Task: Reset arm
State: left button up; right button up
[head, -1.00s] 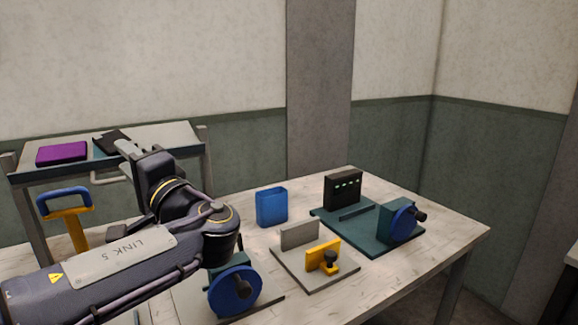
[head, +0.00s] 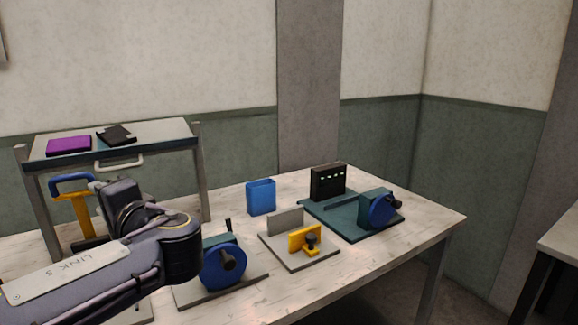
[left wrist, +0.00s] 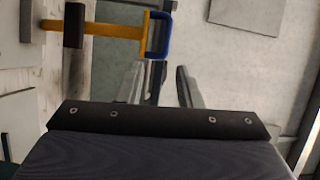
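My left arm comes in from the left in the head view, its wrist bent over the table's left part. Its fingertips are hidden there. In the left wrist view the two fingers of my left gripper (left wrist: 172,85) stand apart with nothing between them. A purple die (head: 69,145) and a black die (head: 117,135) lie on the raised shelf (head: 165,134) at the back left, clear of the gripper. My right gripper is not in view.
On the table (head: 350,265) stand a blue bin (head: 261,197), a black slotted rack (head: 328,182), a yellow clamp (head: 304,240) and two blue-wheeled devices (head: 222,265) (head: 382,208). A yellow tool with a blue handle (head: 72,183) is close beside my left wrist.

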pick_arm(q)
jog(key=s+a+f+n+g+h, duration=0.1)
jog(key=s+a+f+g+h, duration=0.1)
jog(key=s+f+h, duration=0.45)
jog(key=s+a+f+g+h, duration=0.1)
jog(key=s+a+f+g, duration=0.2)
jog(key=f, duration=0.7)
jog(key=s+d+f+n+h, duration=0.6)
jog(key=s+d+f+h, duration=0.6)
jog(key=d, duration=0.3)
notch_tip(320, 180, down, 10)
jog(key=s+b, duration=0.1)
jog(key=b, duration=0.9)
notch_tip(320, 180, up, 21)
jog(key=p, duration=2)
jog(key=shift+s+r+n+y+p, duration=0.15)
jog(key=shift+s+n+y+p, duration=0.05)
jog(key=shift+n+y+p, duration=0.2)
jog(key=shift+d, duration=0.1)
